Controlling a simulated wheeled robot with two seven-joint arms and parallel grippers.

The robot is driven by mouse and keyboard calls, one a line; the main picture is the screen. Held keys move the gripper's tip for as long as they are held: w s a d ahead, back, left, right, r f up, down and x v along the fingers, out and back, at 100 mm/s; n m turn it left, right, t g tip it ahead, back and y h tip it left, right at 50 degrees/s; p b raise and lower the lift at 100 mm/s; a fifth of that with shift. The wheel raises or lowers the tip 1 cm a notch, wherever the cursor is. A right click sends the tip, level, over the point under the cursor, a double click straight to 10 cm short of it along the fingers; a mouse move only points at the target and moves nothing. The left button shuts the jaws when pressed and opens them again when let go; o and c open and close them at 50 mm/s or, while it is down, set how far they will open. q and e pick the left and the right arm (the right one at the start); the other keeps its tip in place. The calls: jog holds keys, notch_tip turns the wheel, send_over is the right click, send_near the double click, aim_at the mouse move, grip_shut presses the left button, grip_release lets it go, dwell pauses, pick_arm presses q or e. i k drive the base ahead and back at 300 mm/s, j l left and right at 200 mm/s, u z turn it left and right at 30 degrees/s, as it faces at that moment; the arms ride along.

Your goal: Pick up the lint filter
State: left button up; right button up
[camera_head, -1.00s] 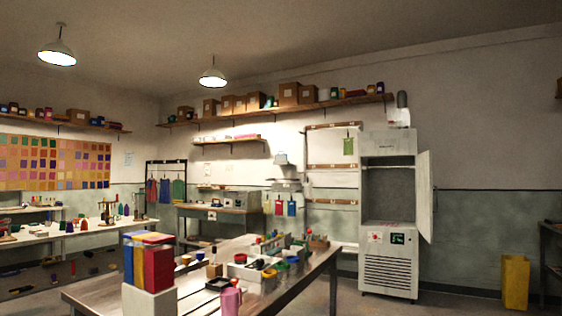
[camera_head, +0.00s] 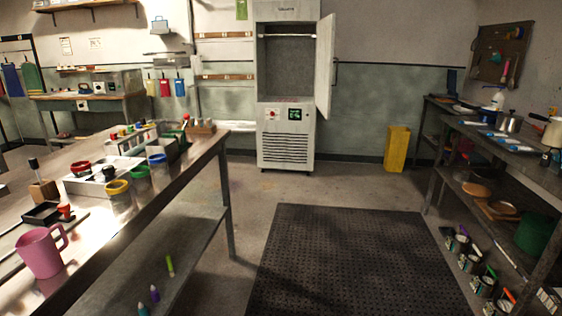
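I cannot make out a lint filter in the head view. A white cabinet (camera_head: 287,134) stands against the back wall with its upper door (camera_head: 326,68) swung open to the right. Its upper chamber (camera_head: 286,72) looks empty apart from a light bar near the top. Below the chamber are a small panel with a red knob and a green sign, and a slatted grille (camera_head: 287,147). Neither of my grippers shows in the view.
A metal table (camera_head: 190,190) with a pink mug (camera_head: 42,252), cups and trays fills the left. A dark perforated mat (camera_head: 350,262) covers the floor ahead. A yellow bin (camera_head: 397,148) stands by the back wall. Loaded shelves (camera_head: 520,165) line the right. Floor before the cabinet is clear.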

aim_at(156, 23)
jog(key=i+z, duration=0.15)
jog(key=i, duration=2.7)
jog(key=i+j+u, duration=0.2)
jog(key=i, duration=0.35)
jog(key=i+u, duration=0.25)
jog(key=i, duration=0.25)
jog(key=i+u, duration=0.2)
jog(key=i, duration=0.35)
jog(key=i+l+u, duration=0.25)
jog(key=i, duration=0.3)
jog(key=i+l+u, duration=0.2)
jog(key=i, duration=0.35)
jog(key=i+l+u, duration=0.2)
jog(key=i, duration=0.3)
jog(key=i+j+u, duration=0.2)
jog(key=i, duration=0.55)
jog(key=i+l+u, duration=0.2)
jog(key=i, duration=0.5)
jog(key=i+l+u, duration=0.2)
jog(key=i, duration=0.55)
jog(key=i+j+z, duration=0.4)
jog(key=i, duration=0.25)
jog(key=i+j+z, duration=0.35)
jog(key=i, duration=0.3)
